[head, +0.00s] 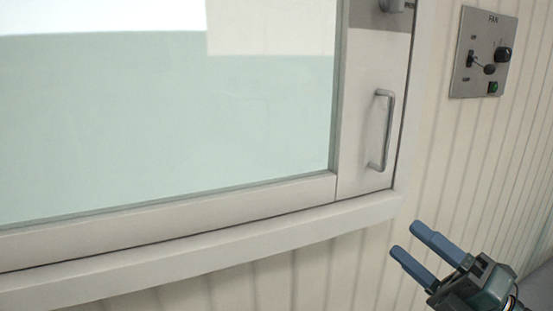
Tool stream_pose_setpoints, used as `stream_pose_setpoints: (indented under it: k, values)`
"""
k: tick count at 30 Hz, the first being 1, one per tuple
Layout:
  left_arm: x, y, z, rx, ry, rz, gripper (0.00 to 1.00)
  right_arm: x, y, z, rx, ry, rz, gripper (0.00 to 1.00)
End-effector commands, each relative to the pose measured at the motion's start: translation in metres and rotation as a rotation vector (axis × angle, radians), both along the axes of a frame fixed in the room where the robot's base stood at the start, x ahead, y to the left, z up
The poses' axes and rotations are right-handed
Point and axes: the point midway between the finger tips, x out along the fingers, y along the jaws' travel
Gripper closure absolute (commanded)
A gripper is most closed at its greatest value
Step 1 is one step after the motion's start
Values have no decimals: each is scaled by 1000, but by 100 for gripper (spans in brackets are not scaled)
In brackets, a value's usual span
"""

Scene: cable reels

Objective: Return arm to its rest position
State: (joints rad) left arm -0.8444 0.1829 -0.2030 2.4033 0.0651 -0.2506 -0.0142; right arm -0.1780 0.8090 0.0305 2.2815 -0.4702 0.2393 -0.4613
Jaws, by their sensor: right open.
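My right gripper (408,240) shows at the lower right of the head view. Its two blue fingers are apart and nothing is between them. The fingers point up and to the left, toward the panelled wall below the window frame. The gripper is below and to the right of the metal handle (381,130) and appears apart from it. My left gripper is not in view.
A large glass window (170,115) in a pale frame fills the left side. A ledge (200,248) runs beneath it. A grey control panel (484,53) labelled "FAN", with knobs and a green button, is on the ribbed wall (450,150) at the upper right.

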Motion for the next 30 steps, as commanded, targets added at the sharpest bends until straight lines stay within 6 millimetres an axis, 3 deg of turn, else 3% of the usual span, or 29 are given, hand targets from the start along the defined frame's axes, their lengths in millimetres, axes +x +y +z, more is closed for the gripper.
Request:
stream_pose_setpoints:
  k: [1, 6, 9, 15, 20, 21, 30]
  values:
    - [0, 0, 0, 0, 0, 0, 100, -6, 4, -35, 190, 188, 0, 39]
    - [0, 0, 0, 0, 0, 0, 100, -34, 15, -125, 705, 685, -41, 39]
    - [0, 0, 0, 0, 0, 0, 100, -54, 24, -162, 925, 888, -71, 39]
    - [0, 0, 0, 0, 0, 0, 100, -95, 44, -214, 1293, 1200, -139, 39]
    - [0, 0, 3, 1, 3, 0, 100, -127, 63, -238, 1543, 1391, -196, 39]
    - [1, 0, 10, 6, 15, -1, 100, -123, 62, -229, 1519, 1387, -202, 39]
    - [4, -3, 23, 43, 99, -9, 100, -119, 63, -217, 1478, 1443, -285, 39]
